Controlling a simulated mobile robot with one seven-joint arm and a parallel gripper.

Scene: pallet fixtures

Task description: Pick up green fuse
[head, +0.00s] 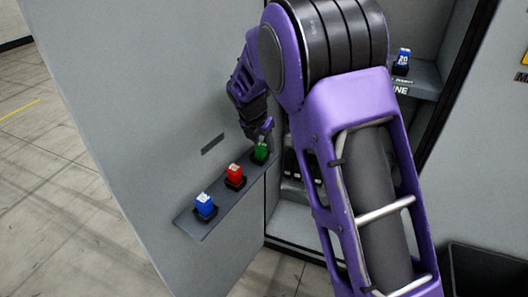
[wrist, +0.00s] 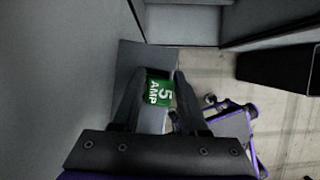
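The green fuse (head: 261,151) stands at the right end of a dark ledge (head: 208,229) on the grey panel. In the wrist view its green label (wrist: 159,91) reads "5 AMP". My gripper (head: 263,133) comes down on it from above. In the wrist view the fingers (wrist: 160,85) lie along both sides of the fuse, with no clear gap, and look shut on it. The fuse still appears at its place on the ledge. Its lower part is hard to make out.
A red fuse (head: 235,174) and a blue fuse (head: 205,205) stand left of the green one on the ledge. Another blue fuse (head: 403,56) stands on a shelf inside the cabinet at right. A dark bin (wrist: 278,68) sits on the floor. My arm hides much of the cabinet.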

